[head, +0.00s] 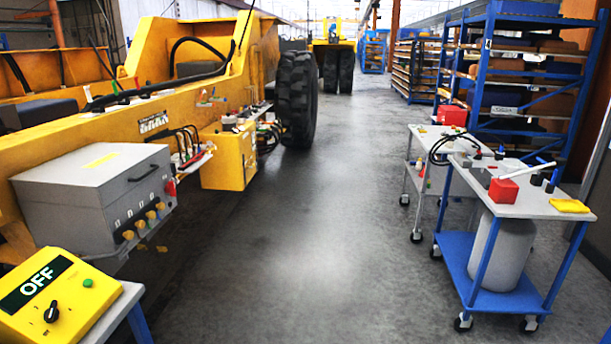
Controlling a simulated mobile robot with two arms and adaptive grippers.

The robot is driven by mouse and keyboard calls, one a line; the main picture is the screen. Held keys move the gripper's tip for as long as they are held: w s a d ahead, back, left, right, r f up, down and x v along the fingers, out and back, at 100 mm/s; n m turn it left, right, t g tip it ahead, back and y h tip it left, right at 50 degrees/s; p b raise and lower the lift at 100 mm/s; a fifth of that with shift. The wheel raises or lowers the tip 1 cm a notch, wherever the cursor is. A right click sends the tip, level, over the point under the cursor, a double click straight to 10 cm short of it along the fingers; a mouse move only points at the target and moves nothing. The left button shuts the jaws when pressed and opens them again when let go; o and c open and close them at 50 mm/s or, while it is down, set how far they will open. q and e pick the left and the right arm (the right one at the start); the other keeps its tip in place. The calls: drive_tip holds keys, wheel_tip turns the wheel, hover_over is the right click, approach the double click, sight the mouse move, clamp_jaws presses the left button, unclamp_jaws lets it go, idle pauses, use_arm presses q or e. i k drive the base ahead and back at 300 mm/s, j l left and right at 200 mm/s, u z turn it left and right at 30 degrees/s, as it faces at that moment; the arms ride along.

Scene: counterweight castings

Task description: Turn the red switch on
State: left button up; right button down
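A yellow control box (72,306) stands at the bottom left, close to me, cut off by the left edge. Its black label reads "OFF". A black rotary knob (51,312) and a green button (87,283) are on its face. A small red part (171,187) is on the right side of the grey box (95,190) on the yellow machine; it may be a switch, but it is too small to tell its position. Neither of my grippers is in view.
A large yellow machine (215,60) with a black tyre (296,98) lines the left. A blue-framed cart (462,245) with a red box (503,190) stands at the right, before blue shelving (487,45). The floor (300,240) between is clear.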

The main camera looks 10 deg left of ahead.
sight(170, 187)
drive_tip(key=i+u, duration=0.1)
drive_tip(key=i, duration=0.85)
drive_tip(key=i+l, duration=0.2)
drive_tip(key=i, duration=0.75)
drive_tip(key=j+u, duration=0.05)
